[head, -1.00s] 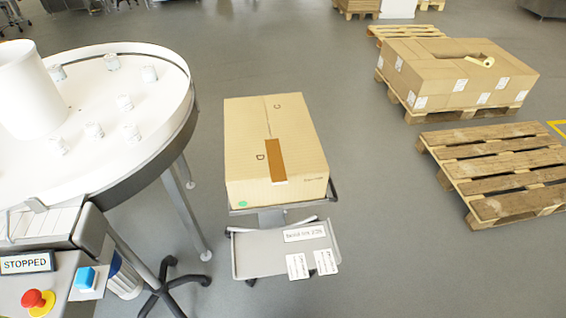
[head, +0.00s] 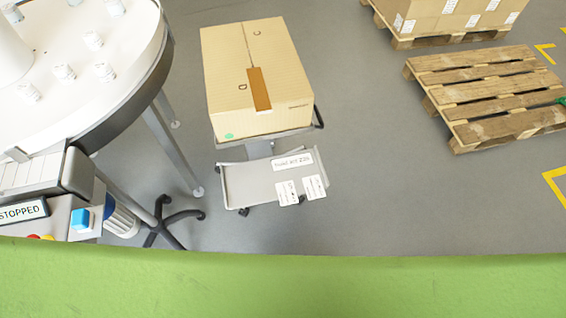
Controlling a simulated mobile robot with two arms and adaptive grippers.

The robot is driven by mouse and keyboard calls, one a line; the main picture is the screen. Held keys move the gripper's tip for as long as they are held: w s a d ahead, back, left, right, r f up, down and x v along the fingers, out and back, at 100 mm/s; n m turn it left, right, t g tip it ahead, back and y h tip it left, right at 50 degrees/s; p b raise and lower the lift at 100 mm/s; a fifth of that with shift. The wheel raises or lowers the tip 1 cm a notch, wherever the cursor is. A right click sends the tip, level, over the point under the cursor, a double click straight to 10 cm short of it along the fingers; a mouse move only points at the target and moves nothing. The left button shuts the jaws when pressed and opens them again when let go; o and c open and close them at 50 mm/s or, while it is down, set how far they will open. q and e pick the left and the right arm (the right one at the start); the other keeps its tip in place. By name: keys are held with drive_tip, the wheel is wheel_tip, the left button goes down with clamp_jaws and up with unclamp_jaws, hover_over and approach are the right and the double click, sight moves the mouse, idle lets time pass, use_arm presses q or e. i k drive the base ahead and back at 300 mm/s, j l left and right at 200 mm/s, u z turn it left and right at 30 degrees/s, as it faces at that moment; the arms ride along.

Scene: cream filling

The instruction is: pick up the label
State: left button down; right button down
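Two small white labels with dark print hang side by side at the front edge of the grey tray (head: 245,185). The left label (head: 288,193) and the right label (head: 315,187) both overhang the edge a little. A wider white strip with printed text (head: 293,162) lies flat further back on the tray. A closed cardboard box (head: 225,80) with brown tape and a green dot stands on the cart behind the tray. Neither of my grippers is in view.
At the left stands a round white table (head: 60,110) with several small white containers, and a console with a STOPPED display (head: 22,212). An empty wooden pallet (head: 490,90) lies at the right, with a carton-loaded pallet behind. Grey floor is clear between cart and pallets.

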sight(288, 196)
drive_tip(key=i+l, duration=0.1)
drive_tip(key=l, duration=0.6)
drive_tip(key=i+l+u, duration=0.1)
drive_tip(key=l, duration=0.55)
drive_tip(key=i+l+u, duration=0.1)
drive_tip(key=l, duration=0.6)
drive_tip(key=l+u, duration=0.15)
drive_tip(key=u, duration=0.8)
